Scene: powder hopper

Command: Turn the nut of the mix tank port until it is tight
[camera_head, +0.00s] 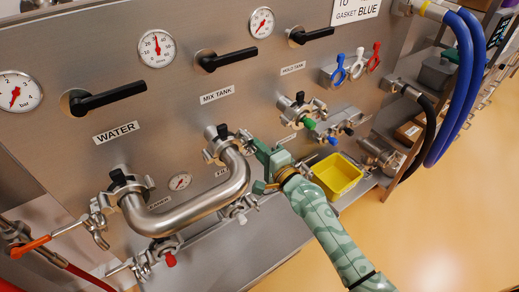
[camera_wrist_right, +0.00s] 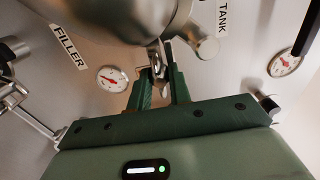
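The mix tank port (camera_head: 217,133) is on the steel panel under its MIX TANK label, with one end of a bent steel pipe (camera_head: 213,204) clamped to it. Its small metal wing nut (camera_wrist_right: 158,66) is at the clamp's side, seen in the wrist view below the pipe. My right gripper (camera_head: 257,149) reaches in from the lower right in the head view. In the wrist view its two green fingers (camera_wrist_right: 162,72) stand either side of the nut and appear closed on it; the tips are partly hidden. My left gripper is not in view.
The pipe's other end sits at the water port (camera_head: 122,186). A yellow bin (camera_head: 337,174) stands right of my right gripper. Blue hoses (camera_head: 465,90) hang at the far right. Black handles (camera_head: 228,59) stick out above.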

